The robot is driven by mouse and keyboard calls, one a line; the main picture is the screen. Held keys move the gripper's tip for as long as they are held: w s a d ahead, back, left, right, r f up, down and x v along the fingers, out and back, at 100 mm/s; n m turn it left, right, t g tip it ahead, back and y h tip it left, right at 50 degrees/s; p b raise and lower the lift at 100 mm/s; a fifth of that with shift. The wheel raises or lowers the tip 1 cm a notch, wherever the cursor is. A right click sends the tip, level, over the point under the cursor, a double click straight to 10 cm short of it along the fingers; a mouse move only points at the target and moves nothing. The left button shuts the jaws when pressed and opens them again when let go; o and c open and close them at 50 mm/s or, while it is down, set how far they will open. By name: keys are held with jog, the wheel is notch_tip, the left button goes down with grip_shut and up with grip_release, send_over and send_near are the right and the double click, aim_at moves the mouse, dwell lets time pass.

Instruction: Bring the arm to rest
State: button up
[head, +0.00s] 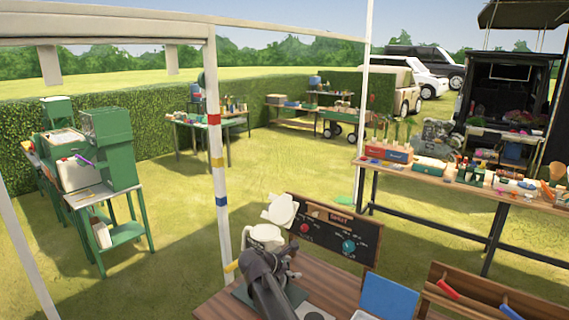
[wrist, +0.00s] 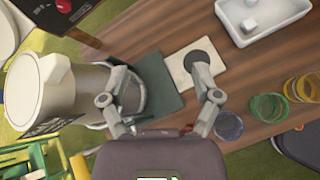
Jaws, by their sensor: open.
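My gripper (wrist: 160,80) is open in the wrist view, its two fingers spread wide with nothing between the tips. It is over a wooden table (wrist: 225,60). A dark green mat (wrist: 158,78) and a pale tile with a dark disc (wrist: 182,62) lie beyond the fingers. In the head view my arm is low at the near table, and the gripper (head: 287,262) is small there.
A white tray (wrist: 258,22) lies at the upper right of the wrist view. In the head view a dark panel (head: 335,230) and a white post (head: 215,150) stand close by. Open grass lies beyond.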

jog(key=s+d+f+m+g+y, duration=0.3)
jog(key=s+d+m, duration=0.4)
jog(key=s+m, duration=0.4)
jog(key=s+d+f+m+g+y, duration=0.4)
jog(key=s+d+m, duration=0.3)
jog(key=s+m, duration=0.4)
jog(key=shift+s+d+f+y, duration=0.3)
jog(key=shift+d+f+y, duration=0.15)
jog(key=shift+y, duration=0.15)
